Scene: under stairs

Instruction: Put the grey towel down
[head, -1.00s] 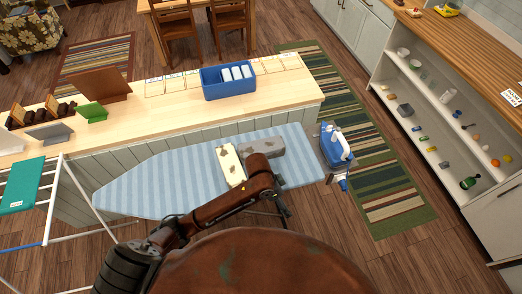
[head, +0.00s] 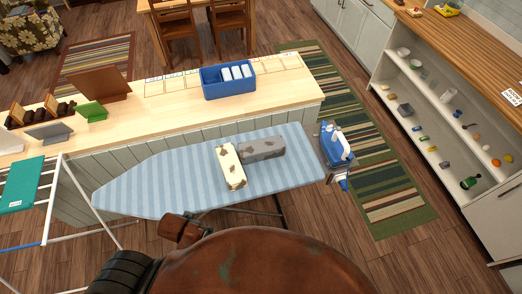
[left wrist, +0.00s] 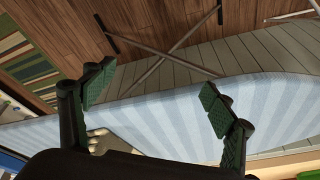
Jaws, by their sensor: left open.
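The grey towel (head: 262,148), a folded long block with darker patches, lies on the blue striped ironing board (head: 160,180) toward its right end. A cream towel with dark spots (head: 231,168) lies beside it, close against its left end. My left gripper (left wrist: 155,95) is open and empty in the left wrist view, with the striped board (left wrist: 180,125) behind its fingers. In the head view only part of my left arm shows at the board's front edge; its fingers are hidden. A pale thing low in the wrist view is mostly covered by my gripper. My right gripper is not in view.
A blue iron (head: 336,145) stands at the board's right end. A wooden counter (head: 150,105) with a blue bin (head: 228,82) runs behind. A drying rack with a green cloth (head: 22,183) stands at left. The board's left half is clear.

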